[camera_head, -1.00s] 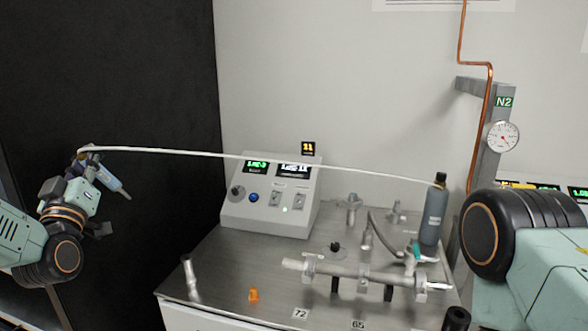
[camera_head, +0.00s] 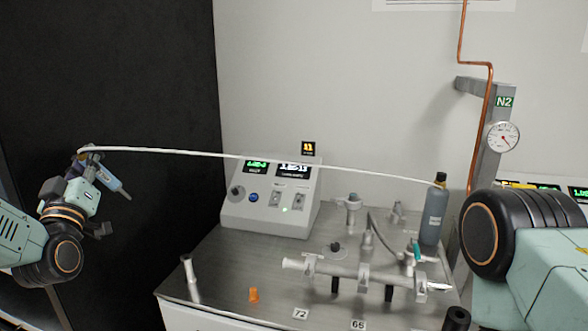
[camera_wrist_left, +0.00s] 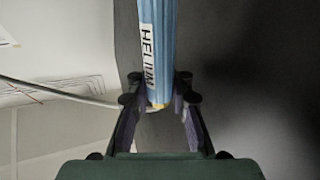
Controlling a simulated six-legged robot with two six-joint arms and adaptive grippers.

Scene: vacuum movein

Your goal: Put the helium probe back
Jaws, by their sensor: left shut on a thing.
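The helium probe is a light blue rod with a white HELIUM label, and it fills the top middle of the left wrist view (camera_wrist_left: 158,45). My left gripper (camera_wrist_left: 160,92) is shut on its lower end. In the head view the probe (camera_head: 112,179) is tilted down to the right, held by my left gripper (camera_head: 92,172) in front of the black panel, left of the bench and clear of it. A white hose (camera_head: 250,156) runs from the gripped end to the dark grey cylinder (camera_head: 432,216). My right gripper is out of view.
On the metal bench (camera_head: 228,278) stand a control box (camera_head: 262,213), a pale upright tube (camera_head: 189,270), a small orange part (camera_head: 254,295) and a horizontal pipe assembly (camera_head: 340,270). A copper pipe and gauge (camera_head: 503,136) are at the right. My right arm covers the lower right.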

